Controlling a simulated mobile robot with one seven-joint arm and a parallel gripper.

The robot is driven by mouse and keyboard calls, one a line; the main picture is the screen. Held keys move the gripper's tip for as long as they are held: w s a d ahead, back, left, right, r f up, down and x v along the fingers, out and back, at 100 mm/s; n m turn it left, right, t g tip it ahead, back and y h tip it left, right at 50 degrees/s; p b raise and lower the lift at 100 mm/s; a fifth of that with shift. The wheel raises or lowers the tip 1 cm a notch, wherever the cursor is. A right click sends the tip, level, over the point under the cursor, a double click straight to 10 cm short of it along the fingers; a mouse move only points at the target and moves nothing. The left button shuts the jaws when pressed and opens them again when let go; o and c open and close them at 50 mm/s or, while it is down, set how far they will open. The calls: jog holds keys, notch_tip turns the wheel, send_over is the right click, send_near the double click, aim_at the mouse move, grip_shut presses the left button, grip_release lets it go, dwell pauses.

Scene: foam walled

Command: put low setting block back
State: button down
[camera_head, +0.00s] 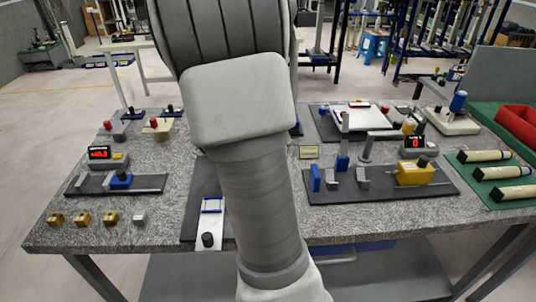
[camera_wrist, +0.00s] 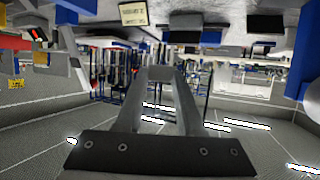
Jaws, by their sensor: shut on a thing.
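My gripper (camera_wrist: 160,78) shows in the wrist view with its two grey fingers closing together at the tips. It is shut on a small grey piece (camera_wrist: 160,72), which I take as the low setting block; its shape and markings are too unclear to read. The fingers seem to be clear of the table. In the head view my arm hides the gripper and what it holds. Small grey blocks (camera_head: 362,179) stand on the dark right-hand board (camera_head: 425,189), beside blue uprights (camera_head: 316,178) and a yellow box (camera_head: 416,173). I cannot tell where the held block's place is.
The speckled grey table (camera_head: 170,240) carries several fixtures. Brass cubes (camera_head: 82,219) and a grey cube (camera_head: 140,218) stand at front left. Digital readouts stand left (camera_head: 103,155) and right (camera_head: 416,144). Pale cylinders (camera_head: 486,156) lie on green at right, near a red bin (camera_head: 518,122).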

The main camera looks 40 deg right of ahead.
jog(key=w+f, duration=0.1)
jog(key=w, duration=0.1)
jog(key=w+d+f, duration=0.1)
jog(key=w+f, duration=0.1)
jog(key=w, duration=0.1)
jog(key=w+d+f, duration=0.1)
jog(key=w+f, duration=0.1)
jog(key=w, duration=0.1)
jog(key=shift+w+d+f+b, duration=0.1)
jog(key=shift+d+b, duration=0.15)
jog(key=shift+b, duration=0.15)
jog(key=shift+f+b, duration=0.5)
jog(key=shift+f, duration=1.45)
jog(key=shift+f+b, duration=0.65)
jog(key=c, duration=0.5)
grip_release()
jog(key=shift+r, duration=0.1)
